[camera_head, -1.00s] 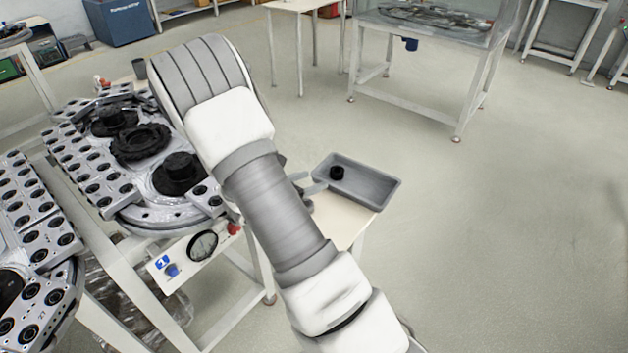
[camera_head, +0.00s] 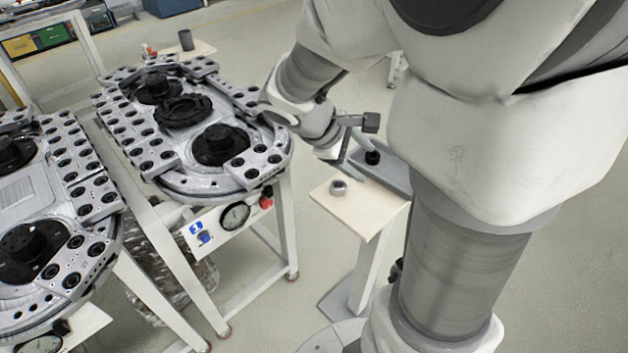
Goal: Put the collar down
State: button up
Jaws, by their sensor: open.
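A small grey metal ring (camera_head: 338,187), which looks like the collar, rests on the pale top of the small side table (camera_head: 355,212). My gripper (camera_head: 342,158) is above the table, just behind the ring and apart from it. Its jaws are open, and I see nothing between them. Part of the gripper is hidden by my own wrist. A small black round part (camera_head: 372,157) is in the grey tray (camera_head: 392,180) on the same table. My arm hides the right part of the tray.
The ring track (camera_head: 258,180), with black hubs and metal blocks, stands close to the left on a white frame. A gauge (camera_head: 235,216) and a red knob (camera_head: 266,202) are on its front. A dark cup (camera_head: 186,40) stands behind. Floor is clear between the tables.

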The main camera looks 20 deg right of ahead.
jog(key=s+a+r+m+t+y, duration=0.4)
jog(key=s+a+r+m+y, duration=0.3)
jog(key=s+a, duration=0.4)
jog(key=a+r+m, duration=0.1)
jog(key=a, duration=0.1)
jog(key=shift+a+r+t+y, duration=0.3)
jog(key=shift+a+r+y, duration=0.05)
jog(key=shift+y, duration=0.05)
jog(key=shift+r, duration=0.1)
jog(key=shift+r+p, duration=0.85)
jog(key=shift+p, duration=0.1)
